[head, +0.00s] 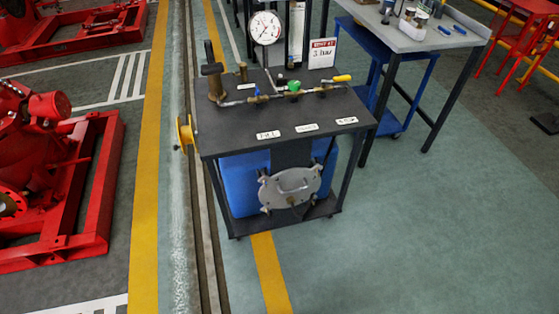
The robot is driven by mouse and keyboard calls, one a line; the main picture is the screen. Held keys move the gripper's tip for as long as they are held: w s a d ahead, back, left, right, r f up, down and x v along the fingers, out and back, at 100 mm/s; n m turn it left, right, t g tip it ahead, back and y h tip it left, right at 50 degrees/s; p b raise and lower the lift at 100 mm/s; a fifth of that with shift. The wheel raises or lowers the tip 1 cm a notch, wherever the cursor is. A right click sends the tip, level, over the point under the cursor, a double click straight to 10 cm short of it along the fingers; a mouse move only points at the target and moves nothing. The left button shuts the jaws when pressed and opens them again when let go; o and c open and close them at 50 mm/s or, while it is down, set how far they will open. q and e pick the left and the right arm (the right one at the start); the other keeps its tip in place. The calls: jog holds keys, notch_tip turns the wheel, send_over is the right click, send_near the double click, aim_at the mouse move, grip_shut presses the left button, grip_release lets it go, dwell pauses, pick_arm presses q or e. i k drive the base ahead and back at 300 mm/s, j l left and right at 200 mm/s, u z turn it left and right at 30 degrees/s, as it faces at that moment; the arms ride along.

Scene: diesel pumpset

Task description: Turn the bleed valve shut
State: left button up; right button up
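A black-topped cart (230,137) stands near the middle of the head view. A pipe run with small valves lies across its top. One valve has a green knob (294,86), and one at the right end has a yellow handle (342,78). A small fitting with a blue part (257,91) sits further left. Three white labels lie along the front edge; their print is too small to read surely, so I cannot tell which valve is the bleed valve or whether it is open. Neither of my grippers is in view.
A round gauge (265,28) and a red-and-white sign (322,53) stand at the cart's back. A grey plate with a handle (290,187) is at its front, before a blue tank (238,186). Red pump frames (95,190) are left; a workbench (410,38) is right. Floor at front right is clear.

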aim_at(293, 86)
jog(key=i+l+u, duration=0.15)
jog(key=i, duration=0.25)
jog(key=i+l+u, duration=0.15)
jog(key=i, duration=0.2)
jog(key=i+l+u, duration=0.15)
jog(key=i, duration=0.25)
jog(key=l, duration=0.1)
